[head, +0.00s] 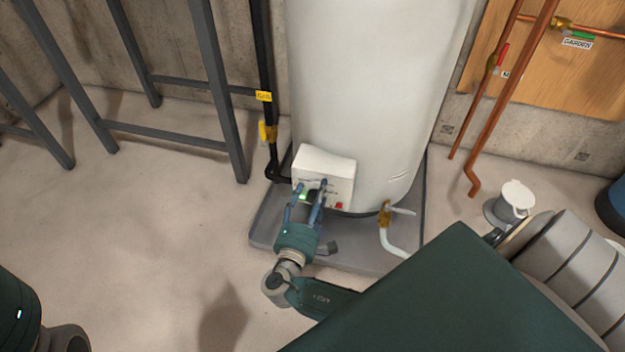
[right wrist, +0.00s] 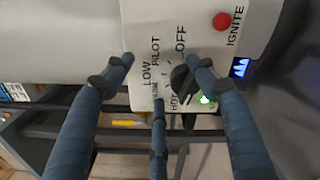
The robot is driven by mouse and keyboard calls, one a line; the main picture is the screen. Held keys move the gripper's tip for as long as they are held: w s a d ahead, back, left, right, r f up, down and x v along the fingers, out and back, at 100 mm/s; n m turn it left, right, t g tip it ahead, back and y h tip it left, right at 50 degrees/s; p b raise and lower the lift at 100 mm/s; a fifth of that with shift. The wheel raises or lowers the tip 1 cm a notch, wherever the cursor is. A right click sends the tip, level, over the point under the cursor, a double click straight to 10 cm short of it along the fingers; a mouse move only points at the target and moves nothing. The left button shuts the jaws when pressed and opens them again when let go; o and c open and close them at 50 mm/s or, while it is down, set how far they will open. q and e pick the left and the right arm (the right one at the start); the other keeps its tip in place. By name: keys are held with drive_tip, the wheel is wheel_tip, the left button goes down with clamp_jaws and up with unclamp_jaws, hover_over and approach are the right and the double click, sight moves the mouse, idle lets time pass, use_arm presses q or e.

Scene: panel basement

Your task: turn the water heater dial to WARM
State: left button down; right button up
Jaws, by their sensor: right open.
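The white water heater (head: 370,90) stands upright in the head view, with a white control box (head: 325,165) low on its front. In the right wrist view the black dial (right wrist: 182,80) sits on the panel (right wrist: 150,40) among the labels OFF, PILOT, LOW and HOT. A finger covers part of the lettering between LOW and HOT. I cannot tell exactly where the dial points. My right gripper (head: 307,188) is open at the box, its fingers (right wrist: 160,76) spread around the dial, which is nearer the right finger. I cannot tell whether they touch. My left gripper is out of view.
A red IGNITE button (right wrist: 222,21), a green light (right wrist: 205,99) and a small blue flame window (right wrist: 240,67) are near the dial. The heater stands in a grey pan (head: 268,225). A black gas pipe (head: 266,100) is at its left; a drain valve (head: 386,214) is at right.

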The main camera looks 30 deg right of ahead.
sight(312, 201)
drive_tip(key=r, duration=0.6)
drive_tip(key=shift+w+a+r, duration=0.15)
drive_tip(key=shift+w+r, duration=0.05)
drive_tip(key=shift+r, duration=0.1)
